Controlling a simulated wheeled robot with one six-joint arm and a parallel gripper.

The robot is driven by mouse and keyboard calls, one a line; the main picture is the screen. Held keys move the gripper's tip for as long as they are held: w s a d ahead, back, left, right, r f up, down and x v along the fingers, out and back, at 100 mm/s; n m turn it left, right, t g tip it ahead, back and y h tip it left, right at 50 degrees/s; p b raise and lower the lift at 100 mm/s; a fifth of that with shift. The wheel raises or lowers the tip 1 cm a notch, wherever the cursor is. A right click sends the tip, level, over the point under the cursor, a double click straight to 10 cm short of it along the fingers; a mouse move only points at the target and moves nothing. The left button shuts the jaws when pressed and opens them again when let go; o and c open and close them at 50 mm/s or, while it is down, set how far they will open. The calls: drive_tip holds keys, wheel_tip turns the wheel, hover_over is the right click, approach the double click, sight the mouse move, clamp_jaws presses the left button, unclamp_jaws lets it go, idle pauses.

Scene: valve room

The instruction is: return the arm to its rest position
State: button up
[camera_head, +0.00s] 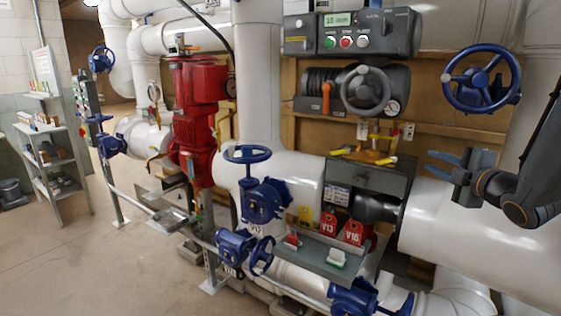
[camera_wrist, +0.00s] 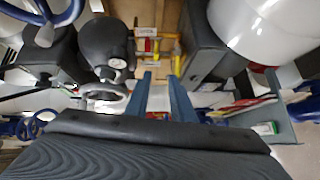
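My gripper (camera_head: 437,164) is at the right of the head view, in front of the large white pipe (camera_head: 430,215). Its two blue fingers point left. In the wrist view the fingers of my gripper (camera_wrist: 160,82) stand apart with nothing between them. It is open and empty. My dark arm comes in from the right edge of the head view. It hangs clear below the blue handwheel (camera_head: 480,83) and right of the grey box (camera_head: 368,180) on the pipe. No contact with either shows.
A grey actuator with a handwheel (camera_head: 366,91) and a control box (camera_head: 350,35) are on the wall behind. A grey tray (camera_head: 315,256) with red and yellow tags is below left. Yellow-handled tools (camera_head: 372,155) lie near the grey box. Open floor (camera_head: 60,255) is at left.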

drive_tip(key=s+a+f+m+g+h, duration=0.25)
drive_tip(key=a+f+m+g, duration=0.2)
drive_tip(key=f, duration=0.25)
drive_tip(key=s+a+f+m+g+h, duration=0.1)
drive_tip(key=s+a+f+m+g, duration=0.2)
drive_tip(key=s+a+f+m, duration=0.25)
drive_tip(key=s+a+f+m+g, duration=0.4)
drive_tip(key=s+a, duration=0.1)
drive_tip(key=s, duration=0.3)
drive_tip(key=s+a+f+m+g+y, duration=0.1)
drive_tip(key=s+a+f+m+g, duration=0.3)
drive_tip(key=s, duration=0.5)
drive_tip(key=a, duration=0.2)
drive_tip(key=shift+s+a+f, duration=0.15)
drive_tip(key=shift+a+f, duration=0.15)
drive_tip(key=shift+d+g, duration=0.1)
drive_tip(key=shift+g, duration=0.15)
